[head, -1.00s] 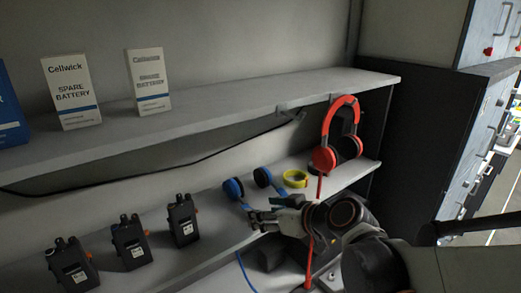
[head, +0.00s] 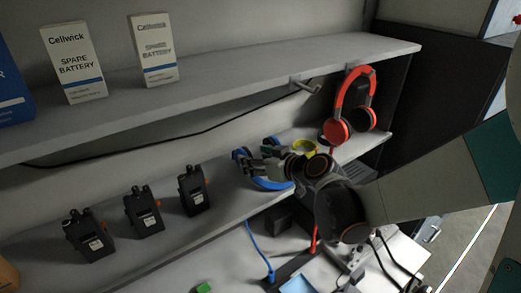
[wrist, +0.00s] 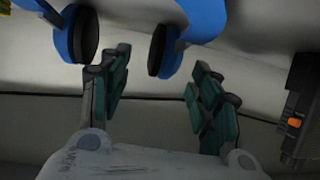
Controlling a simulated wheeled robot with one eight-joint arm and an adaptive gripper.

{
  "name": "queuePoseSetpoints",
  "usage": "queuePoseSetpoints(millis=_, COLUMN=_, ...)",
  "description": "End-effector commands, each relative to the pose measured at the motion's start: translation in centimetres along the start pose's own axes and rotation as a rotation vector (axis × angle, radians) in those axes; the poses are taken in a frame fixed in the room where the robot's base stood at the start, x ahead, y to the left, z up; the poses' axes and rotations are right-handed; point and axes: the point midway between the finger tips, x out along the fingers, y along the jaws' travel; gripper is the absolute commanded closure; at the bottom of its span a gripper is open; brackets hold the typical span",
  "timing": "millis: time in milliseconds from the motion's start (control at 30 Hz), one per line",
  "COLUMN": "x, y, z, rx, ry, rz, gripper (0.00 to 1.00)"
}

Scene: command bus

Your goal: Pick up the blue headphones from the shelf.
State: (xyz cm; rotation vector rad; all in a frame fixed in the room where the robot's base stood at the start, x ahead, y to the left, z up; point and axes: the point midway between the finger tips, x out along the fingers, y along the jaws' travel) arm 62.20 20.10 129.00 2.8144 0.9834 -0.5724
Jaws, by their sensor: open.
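The blue headphones (head: 271,184) lie on the lower shelf (head: 228,213), partly hidden behind my gripper (head: 262,161) in the head view. In the wrist view the headphones (wrist: 203,16) show at the top, with two dark-padded ear cups and part of the blue band cut off by the frame edge. My gripper (wrist: 160,66) is open, its green-padded fingers spread apart. The right ear cup appears in the gap between the fingertips, and the left cup is beyond the left finger. Nothing is held. I cannot tell whether a finger touches the headphones.
Red headphones (head: 341,122) hang from the upper shelf (head: 220,85) at right. A yellow ring (head: 305,147) lies just behind my gripper. Several black radios (head: 194,191) stand to the left on the lower shelf. Battery boxes (head: 156,50) stand above.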

Motion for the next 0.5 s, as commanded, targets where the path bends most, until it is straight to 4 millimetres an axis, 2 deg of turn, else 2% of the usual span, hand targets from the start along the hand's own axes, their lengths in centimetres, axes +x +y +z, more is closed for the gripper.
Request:
queuePoseSetpoints(millis=167, x=1.1, y=-0.1, z=0.3, rx=-0.001, ry=-0.001, rz=-0.001, gripper=0.43)
queuePoseSetpoints(millis=500, x=4.9, y=-0.5, z=0.8, rx=-0.001, ry=-0.001, rz=-0.001, gripper=0.43)
